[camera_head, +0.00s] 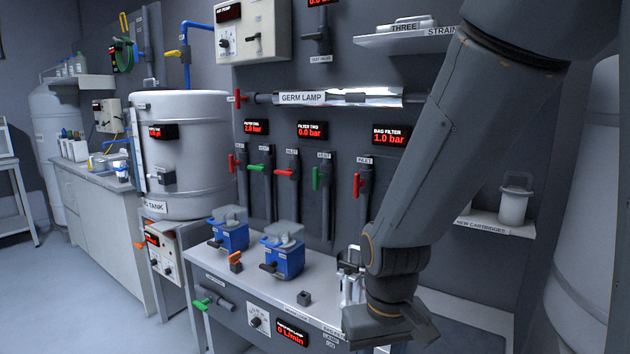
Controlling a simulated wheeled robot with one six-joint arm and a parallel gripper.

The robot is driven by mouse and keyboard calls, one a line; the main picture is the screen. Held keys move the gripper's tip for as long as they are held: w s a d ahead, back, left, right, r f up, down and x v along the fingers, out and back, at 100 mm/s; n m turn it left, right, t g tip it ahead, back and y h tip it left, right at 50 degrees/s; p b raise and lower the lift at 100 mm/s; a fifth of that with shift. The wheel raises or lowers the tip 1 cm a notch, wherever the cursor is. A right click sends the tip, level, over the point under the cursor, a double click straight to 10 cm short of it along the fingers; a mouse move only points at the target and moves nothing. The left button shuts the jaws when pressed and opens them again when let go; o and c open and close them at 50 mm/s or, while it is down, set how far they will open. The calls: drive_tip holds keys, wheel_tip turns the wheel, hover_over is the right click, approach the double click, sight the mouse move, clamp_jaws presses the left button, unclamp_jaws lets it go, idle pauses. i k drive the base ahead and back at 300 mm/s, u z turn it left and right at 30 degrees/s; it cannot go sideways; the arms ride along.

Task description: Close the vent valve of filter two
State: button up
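The vent valve under the filter two display (311,131) has a green handle (316,178) on a dark vertical pipe (325,195) at the wall. The handle stands upright, along its pipe. The red handle (287,172) just left of it lies crosswise. The display reads 0.0 bar. My gripper (400,335) hangs low over the bench at the bottom right, well away from the valve. Its fingers are largely hidden and I cannot tell whether they are open.
Another green handle (258,167) lies crosswise, and red handles (233,165) and (358,185) stand upright. Two blue housings (283,257) and (230,232) stand on the bench (215,262) below the valves. The germ lamp (380,97) runs above. Floor at left is clear.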

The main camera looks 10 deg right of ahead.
sight(316, 177)
drive_tip(key=z, duration=0.55)
drive_tip(key=k, duration=1.3)
drive_tip(key=u, duration=0.1)
drive_tip(key=i, duration=0.55)
drive_tip(key=u, duration=0.75)
drive_tip(key=i, duration=1.25)
drive_tip(key=z, duration=0.6)
